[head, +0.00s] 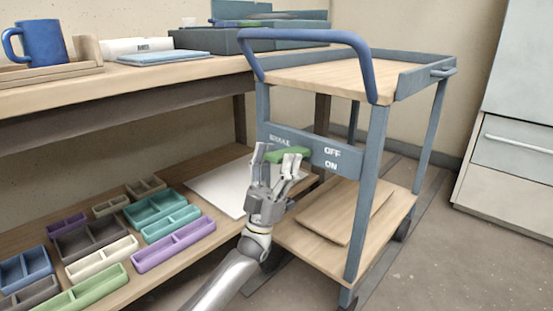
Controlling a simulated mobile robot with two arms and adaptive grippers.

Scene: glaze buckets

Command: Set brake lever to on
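The brake lever (300,153) is a green handle on the blue-grey panel (345,160) at the front of the cart. It lies nearly level, and its right end is closer to the height of the OFF label (332,152) than to the ON label (331,166) below. My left gripper (277,152) is in front of the lever, its two fingers pointing up and spread apart. The fingers overlap the lever in the picture and hide part of it. I cannot tell whether they touch it. My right gripper is not in view.
The cart (375,140) has a blue push handle (330,36) above the panel and a lower shelf with a board (345,212). The workbench (130,75) stands on the left, its low shelf holding several coloured trays (172,245). Floor is clear on the right, before a grey cabinet (510,150).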

